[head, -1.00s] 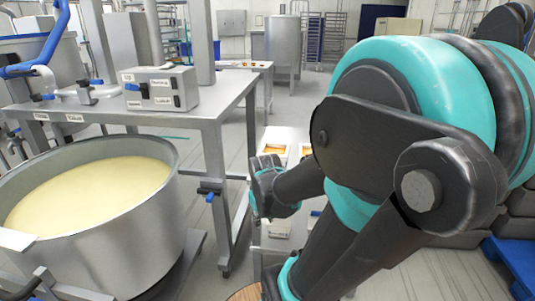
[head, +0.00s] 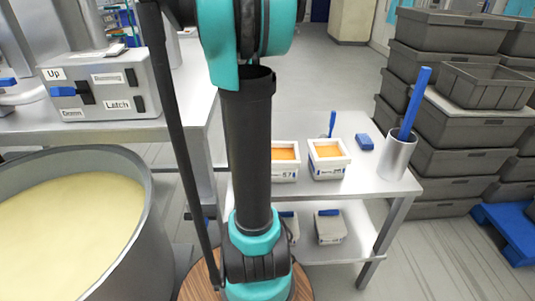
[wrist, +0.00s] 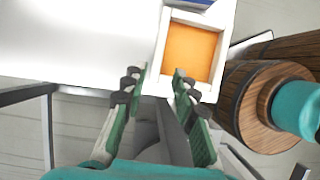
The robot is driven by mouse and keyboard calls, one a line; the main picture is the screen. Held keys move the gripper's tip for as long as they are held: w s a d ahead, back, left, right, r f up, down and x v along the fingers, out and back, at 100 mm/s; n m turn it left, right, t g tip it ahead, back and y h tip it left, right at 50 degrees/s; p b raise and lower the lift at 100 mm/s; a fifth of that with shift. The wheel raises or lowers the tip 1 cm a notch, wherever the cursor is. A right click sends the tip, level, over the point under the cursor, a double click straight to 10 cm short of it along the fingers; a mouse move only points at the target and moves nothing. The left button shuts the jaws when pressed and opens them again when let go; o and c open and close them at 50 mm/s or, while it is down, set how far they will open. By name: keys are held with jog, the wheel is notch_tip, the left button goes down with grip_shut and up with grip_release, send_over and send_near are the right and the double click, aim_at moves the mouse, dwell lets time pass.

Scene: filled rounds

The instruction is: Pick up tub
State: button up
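Two white square tubs with orange contents stand on the top of a small metal table (head: 370,186) in the head view. The left tub (head: 286,175) is partly covered by my arm; the right tub (head: 328,172) is in full view. The wrist view shows one white tub (wrist: 222,52) with its orange fill, close to the table edge. My arm hides the gripper in the head view.
A metal cup (head: 398,156) with a blue-handled tool and a blue block (head: 364,142) stand right of the tubs. Grey boxes (head: 329,227) sit on the lower shelf. A large vat (head: 125,225) is at left; grey crates (head: 450,130) are stacked at right.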

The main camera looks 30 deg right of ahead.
jog(key=shift+w+d+f, duration=0.1)
jog(key=shift+w+d, duration=0.05)
jog(key=x, duration=1.1)
jog(key=shift+d, duration=0.1)
jog(key=shift+s+x, duration=0.2)
jog(key=shift+x, duration=1.3)
jog(key=shift+s+x, duration=0.15)
jog(key=shift+x, duration=1.35)
jog(key=shift+c, duration=0.5)
grip_shut()
